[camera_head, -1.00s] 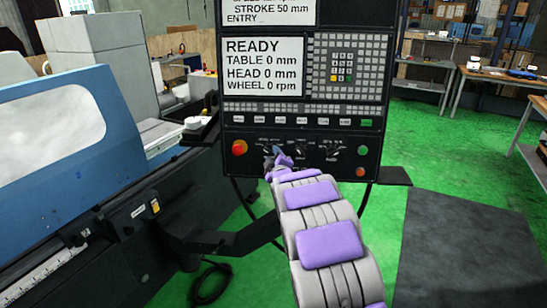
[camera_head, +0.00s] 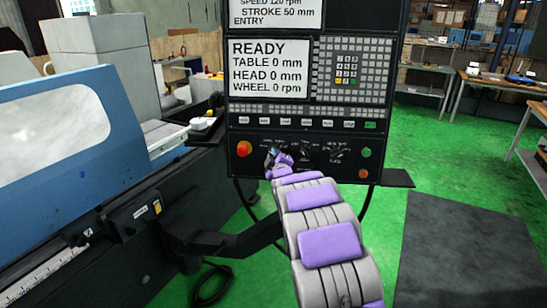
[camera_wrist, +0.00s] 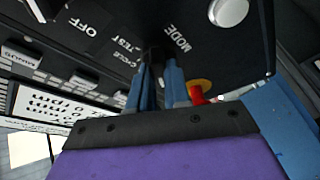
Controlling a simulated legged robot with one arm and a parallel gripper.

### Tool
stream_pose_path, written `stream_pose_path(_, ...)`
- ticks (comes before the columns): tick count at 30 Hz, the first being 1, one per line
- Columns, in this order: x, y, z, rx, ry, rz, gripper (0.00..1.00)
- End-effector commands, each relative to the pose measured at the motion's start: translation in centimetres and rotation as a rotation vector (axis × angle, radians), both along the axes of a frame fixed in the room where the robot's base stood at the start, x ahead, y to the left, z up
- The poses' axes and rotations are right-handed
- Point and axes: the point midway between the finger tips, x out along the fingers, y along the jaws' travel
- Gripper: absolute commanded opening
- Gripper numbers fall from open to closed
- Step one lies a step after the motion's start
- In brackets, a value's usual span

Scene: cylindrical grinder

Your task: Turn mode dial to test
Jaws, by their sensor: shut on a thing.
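The black mode dial (camera_wrist: 153,52) sits on the dark control panel in the wrist view, with the MODE label (camera_wrist: 177,38) beside it. The OFF label (camera_wrist: 84,22), TEST label (camera_wrist: 122,46) and CYCLE label (camera_wrist: 131,60) lie to its left. My gripper (camera_wrist: 155,75) has its two blue fingers on either side of the dial and is shut on it. In the head view my gripper (camera_head: 273,155) is at the lower left of the panel. The fingers and wrist hide the dial there. I cannot tell which label its pointer faces.
A red button (camera_head: 243,149) is left of my gripper. Other dials (camera_head: 305,148) lie to the right, with a green button (camera_head: 366,152) at the panel edge. The screen (camera_head: 268,68) reads READY. The blue grinder (camera_head: 75,130) stands left. Green floor is open behind.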

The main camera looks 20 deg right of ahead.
Motion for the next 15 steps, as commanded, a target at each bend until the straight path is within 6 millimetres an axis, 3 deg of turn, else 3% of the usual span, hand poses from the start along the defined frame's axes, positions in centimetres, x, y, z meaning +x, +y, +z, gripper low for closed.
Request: stream_pose_path(15,0.17,0.26,-0.41,0.047,-0.02,-0.003,0.0)
